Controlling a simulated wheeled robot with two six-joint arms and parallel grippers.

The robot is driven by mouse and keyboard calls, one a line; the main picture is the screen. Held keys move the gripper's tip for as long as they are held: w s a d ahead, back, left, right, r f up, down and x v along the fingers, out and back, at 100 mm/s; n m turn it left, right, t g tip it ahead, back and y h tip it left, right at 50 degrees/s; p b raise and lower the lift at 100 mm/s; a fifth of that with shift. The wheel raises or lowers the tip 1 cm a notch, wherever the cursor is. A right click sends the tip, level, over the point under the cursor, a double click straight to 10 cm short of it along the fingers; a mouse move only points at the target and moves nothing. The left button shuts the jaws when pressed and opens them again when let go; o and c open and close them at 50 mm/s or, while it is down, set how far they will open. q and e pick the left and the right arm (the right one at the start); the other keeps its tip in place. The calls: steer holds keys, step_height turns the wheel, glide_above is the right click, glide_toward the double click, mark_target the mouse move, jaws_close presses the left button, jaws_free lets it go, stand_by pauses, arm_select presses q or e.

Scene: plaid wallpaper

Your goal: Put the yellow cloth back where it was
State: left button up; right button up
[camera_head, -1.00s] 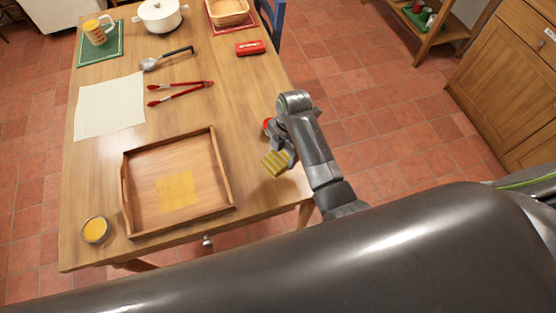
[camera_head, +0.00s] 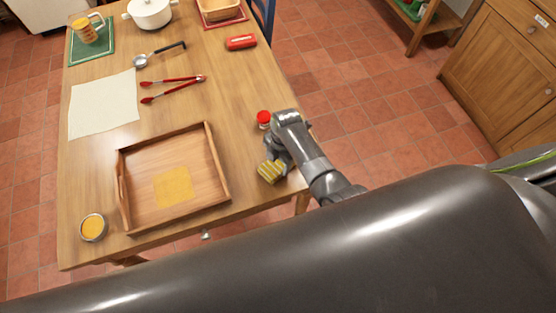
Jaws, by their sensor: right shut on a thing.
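The yellow cloth (camera_head: 268,174) is a small folded bundle with pale stripes. My right gripper (camera_head: 275,162) is shut on it, near the right edge of the table, to the right of the wooden tray (camera_head: 222,168). My arm hides most of the fingers. I cannot tell whether the cloth touches the table. A flat yellow square (camera_head: 173,187) lies on the tray floor, towards its front; I cannot tell whether it is a mark or a thin sheet. My left gripper is not in view.
A red-lidded jar (camera_head: 263,117) stands just beyond my right gripper. A yellow-filled cup (camera_head: 93,227) stands left of the tray. Red tongs (camera_head: 172,84), a ladle (camera_head: 142,61), a cream cloth (camera_head: 103,104) and a red case (camera_head: 241,42) lie farther back. A white pot (camera_head: 150,12) stands behind.

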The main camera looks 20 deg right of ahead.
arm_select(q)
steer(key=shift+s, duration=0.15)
arm_select(e)
steer(key=shift+f, duration=0.15)
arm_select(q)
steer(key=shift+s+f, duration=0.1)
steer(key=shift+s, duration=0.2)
arm_select(e)
steer(key=o, duration=0.9)
steer(key=shift+o, duration=0.2)
steer(key=shift+r, duration=0.4)
step_height(320, 180, up, 12)
steer(key=d, duration=0.1)
steer(key=shift+w+d+f, duration=0.25)
steer(key=shift+w+d, duration=0.05)
steer(key=shift+w, duration=0.1)
